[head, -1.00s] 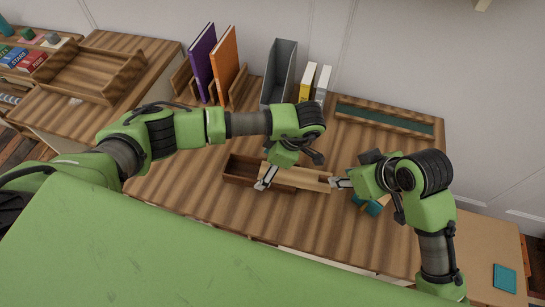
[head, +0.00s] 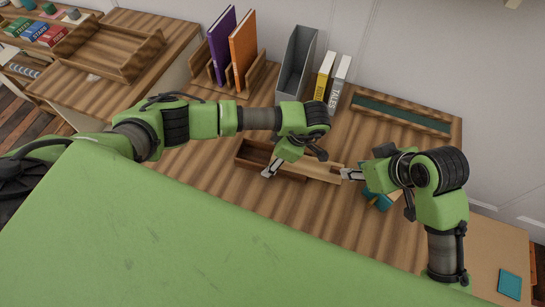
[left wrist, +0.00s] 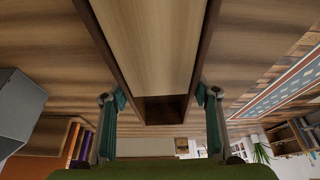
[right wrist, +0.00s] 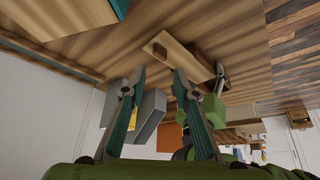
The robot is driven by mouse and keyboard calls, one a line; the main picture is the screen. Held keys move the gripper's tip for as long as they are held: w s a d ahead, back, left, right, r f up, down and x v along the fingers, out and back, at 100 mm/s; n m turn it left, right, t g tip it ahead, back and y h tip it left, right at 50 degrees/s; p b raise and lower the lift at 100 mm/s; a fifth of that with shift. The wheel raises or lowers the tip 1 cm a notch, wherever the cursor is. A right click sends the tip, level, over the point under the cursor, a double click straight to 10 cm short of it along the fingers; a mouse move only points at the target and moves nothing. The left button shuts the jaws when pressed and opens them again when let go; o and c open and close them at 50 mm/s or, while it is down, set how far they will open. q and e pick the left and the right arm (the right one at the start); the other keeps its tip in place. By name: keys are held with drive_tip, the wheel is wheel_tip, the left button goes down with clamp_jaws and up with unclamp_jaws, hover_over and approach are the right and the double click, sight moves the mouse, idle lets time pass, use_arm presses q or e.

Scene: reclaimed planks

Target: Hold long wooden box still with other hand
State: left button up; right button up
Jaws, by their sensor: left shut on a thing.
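The long wooden box (head: 243,163) is a narrow dark brown box on the plank desk, with a paler lid (head: 326,168) sticking out of its right end. Part of the dark interior shows at the left. My left gripper (left wrist: 160,103) straddles the box, one finger at each long side, shut on its walls. In the head view the far finger is hidden.
Behind the box stand a rack with a purple book (head: 221,45) and an orange book (head: 243,50), a grey file holder (head: 297,65) and a yellow book (head: 324,77). A long tray (head: 400,118) lies back right. A teal object (head: 380,201) lies under my right gripper.

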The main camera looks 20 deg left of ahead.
drive_tip(key=shift+c, duration=0.4)
clamp_jaws()
drive_tip(key=d+m, duration=0.2)
drive_tip(key=d, duration=0.1)
drive_tip(key=d+m+y, duration=0.1)
drive_tip(key=d+m, duration=0.1)
drive_tip(key=d, duration=0.1)
drive_tip(key=w+d+f+m+y, duration=0.1)
drive_tip(key=d+m, duration=0.1)
drive_tip(key=d, duration=0.1)
drive_tip(key=shift+m, duration=0.4)
drive_tip(key=x, duration=0.9)
drive_tip(key=shift+w+a+f, duration=0.15)
drive_tip(key=shift+a+f, duration=0.1)
drive_tip(key=shift+a+r, duration=0.1)
drive_tip(key=shift+a, duration=1.15)
drive_tip(key=shift+s+a, duration=0.2)
drive_tip(key=shift+a, duration=0.45)
